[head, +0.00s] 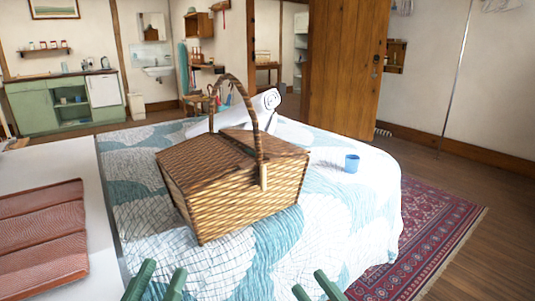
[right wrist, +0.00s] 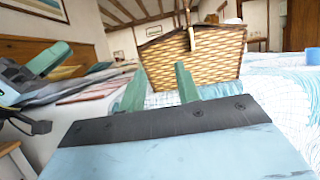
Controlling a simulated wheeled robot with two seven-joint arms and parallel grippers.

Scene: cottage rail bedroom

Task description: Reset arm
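My left gripper (head: 157,281) shows at the bottom edge of the head view, left of centre. Its two green fingers stand apart with nothing between them. My right gripper (head: 314,288) is at the bottom edge further right, also with its fingers apart and empty. In the right wrist view, the right gripper (right wrist: 158,88) shows a clear gap between its green fingers, with the wicker basket (right wrist: 195,62) beyond them. In the head view the wicker basket (head: 240,200) stands upright on the bed, lids closed, handle up. Both grippers are on the near side of it, apart from it.
The bed (head: 340,215) has a blue and white cover. A white surface (head: 98,230) with a reddish-brown folded cloth (head: 42,240) is at left. A patterned rug (head: 435,235) lies at right.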

